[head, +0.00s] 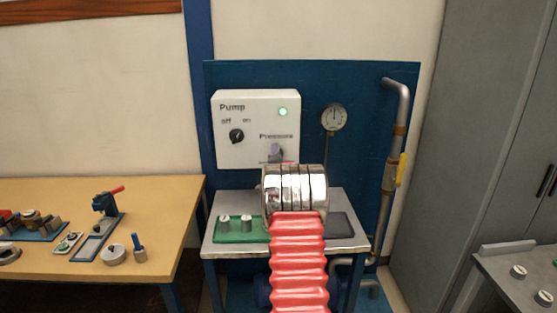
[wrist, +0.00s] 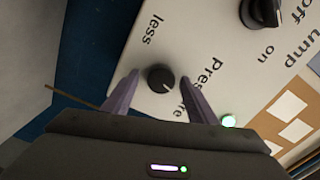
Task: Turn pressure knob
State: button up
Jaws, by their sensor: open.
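The black round pressure knob (wrist: 160,77) with a pale pointer mark sits on the white pump panel (head: 258,105). In the wrist view, my gripper (wrist: 159,80) is open, with one purple finger on each side of the knob. Small gaps show between the fingers and the knob, and nothing is gripped. In the head view, my gripper (head: 277,152) is in front of the panel below the "Pressure" label, and my wrist and arm hide the knob.
A green light (head: 283,112) is lit on the panel. The black off/on pump switch (head: 236,136) is to the left. A round gauge (head: 334,117) is on the blue board to the right, near a metal pipe (head: 397,130). A grey bench (head: 345,197) stands below the panel.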

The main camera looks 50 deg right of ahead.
jog(key=v, duration=1.3)
jog(key=shift+s+a, duration=0.3)
jog(key=shift+f, duration=0.1)
dwell(0.4)
